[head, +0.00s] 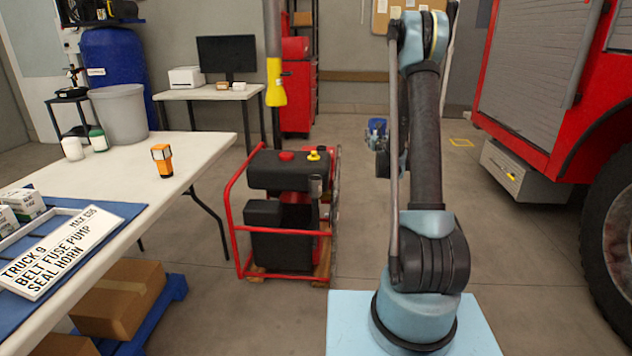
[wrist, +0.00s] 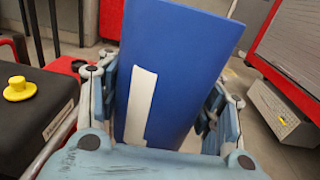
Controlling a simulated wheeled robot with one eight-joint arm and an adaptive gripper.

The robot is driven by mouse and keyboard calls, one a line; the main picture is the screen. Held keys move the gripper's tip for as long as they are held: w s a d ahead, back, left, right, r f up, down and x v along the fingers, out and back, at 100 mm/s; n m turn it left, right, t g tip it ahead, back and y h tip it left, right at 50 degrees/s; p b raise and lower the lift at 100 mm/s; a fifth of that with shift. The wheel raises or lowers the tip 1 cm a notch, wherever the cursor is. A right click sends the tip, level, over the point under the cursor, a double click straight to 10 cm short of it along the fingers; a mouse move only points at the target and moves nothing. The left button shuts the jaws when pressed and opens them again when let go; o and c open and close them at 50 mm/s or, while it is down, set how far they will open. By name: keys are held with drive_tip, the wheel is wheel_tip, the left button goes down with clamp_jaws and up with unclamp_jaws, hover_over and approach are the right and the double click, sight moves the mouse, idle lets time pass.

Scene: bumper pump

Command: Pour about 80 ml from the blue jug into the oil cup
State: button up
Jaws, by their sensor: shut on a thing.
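The blue jug (wrist: 190,60) fills the middle of the wrist view, with a white strip on its near side. My gripper (wrist: 162,100) has its fingers on both sides of the jug and is shut on it. In the head view the blue jug (head: 377,127) looks small, held in the air to the right of the pump, apart from it. A small grey cup (head: 316,185), which looks like the oil cup, sits at the right side of the red-framed pump (head: 285,205). The jug's opening and any liquid inside are hidden.
The black tank (wrist: 38,105) with a yellow cap (wrist: 19,90) lies left of the jug in the wrist view. A white table (head: 205,150) stands at left, with an orange-and-black device (head: 162,160). A red truck (head: 590,100) stands at right. Floor between pump and truck is clear.

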drive_tip(key=a+f+n+g+y, duration=0.3)
drive_tip(key=a+n+y, duration=0.1)
drive_tip(key=a, duration=0.3)
drive_tip(key=a+f+n+g+y, duration=0.3)
drive_tip(key=a+f+n+y, duration=0.1)
drive_tip(key=a+y, duration=0.2)
drive_tip(key=a+f+n+g+y, duration=0.3)
drive_tip(key=a+n+y, duration=0.1)
drive_tip(key=a, duration=0.5)
drive_tip(key=shift+w+f+g+y, duration=0.15)
drive_tip(key=shift+f+g+y, duration=0.2)
drive_tip(key=shift+y, duration=0.45)
drive_tip(key=shift+s+a+f+n+g, duration=0.35)
drive_tip(key=shift+n, duration=0.15)
drive_tip(key=shift+s+r+n, duration=0.15)
drive_tip(key=shift+r+n, duration=0.05)
drive_tip(key=shift+n, duration=0.3)
drive_tip(key=shift+s+a+r+n+h+p, duration=0.15)
drive_tip(key=shift+s+a+n+h+p, duration=0.15)
drive_tip(key=shift+n, duration=1.35)
drive_tip(key=shift+s+a+r+n+h+p, duration=0.2)
drive_tip(key=shift+s+n, duration=0.2)
drive_tip(key=shift+n, duration=1.2)
drive_tip(key=shift+s+a+r+n+h+p, duration=0.15)
drive_tip(key=shift+s+n+h+p, duration=0.15)
drive_tip(key=shift+n, duration=1.35)
